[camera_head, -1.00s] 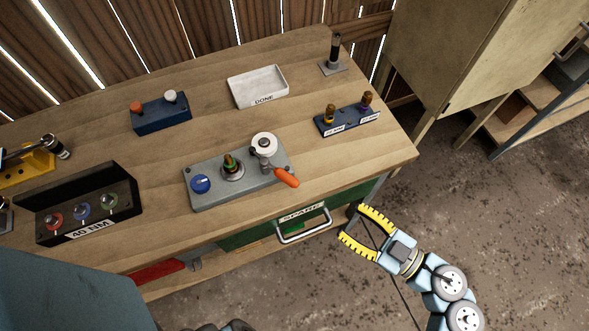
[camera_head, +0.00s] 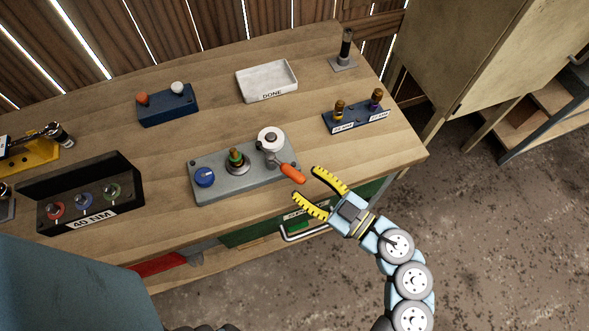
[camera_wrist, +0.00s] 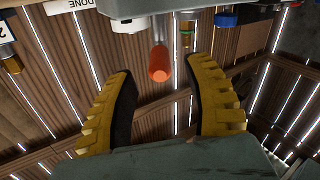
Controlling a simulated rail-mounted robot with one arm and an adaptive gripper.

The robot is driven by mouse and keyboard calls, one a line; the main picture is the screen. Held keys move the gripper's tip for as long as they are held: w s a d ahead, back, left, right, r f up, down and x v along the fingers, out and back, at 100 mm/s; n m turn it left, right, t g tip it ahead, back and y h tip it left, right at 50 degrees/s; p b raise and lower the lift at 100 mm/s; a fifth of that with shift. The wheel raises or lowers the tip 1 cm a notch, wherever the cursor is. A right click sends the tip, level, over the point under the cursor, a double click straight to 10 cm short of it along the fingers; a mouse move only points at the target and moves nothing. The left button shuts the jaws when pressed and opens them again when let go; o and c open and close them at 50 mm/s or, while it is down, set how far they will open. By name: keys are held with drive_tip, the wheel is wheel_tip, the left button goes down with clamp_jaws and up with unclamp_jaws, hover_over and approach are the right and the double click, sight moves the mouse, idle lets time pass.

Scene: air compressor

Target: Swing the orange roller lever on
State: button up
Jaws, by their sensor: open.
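The orange roller lever (camera_head: 293,174) sticks out from the front right of a grey plate (camera_head: 225,189) on the wooden workbench. Its orange grip points toward the front right, away from the white roller (camera_head: 271,139). My gripper (camera_head: 304,182) is open and empty at the bench's front edge, just right of the lever's tip. In the wrist view the orange grip (camera_wrist: 160,64) shows end-on beyond and between my yellow fingers (camera_wrist: 160,95). I cannot tell how far apart they are in depth.
The grey plate also holds a blue knob (camera_head: 205,177) and a green-ringed brass fitting (camera_head: 236,160). A blue holder (camera_head: 360,121) with two fittings stands to the right. A white DONE tray (camera_head: 266,84) is behind. A drawer handle (camera_head: 304,232) juts out below my gripper.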

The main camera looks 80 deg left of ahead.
sight(295, 175)
drive_tip(key=shift+x, duration=2)
drive_tip(key=shift+w, duration=0.1)
clamp_jaws()
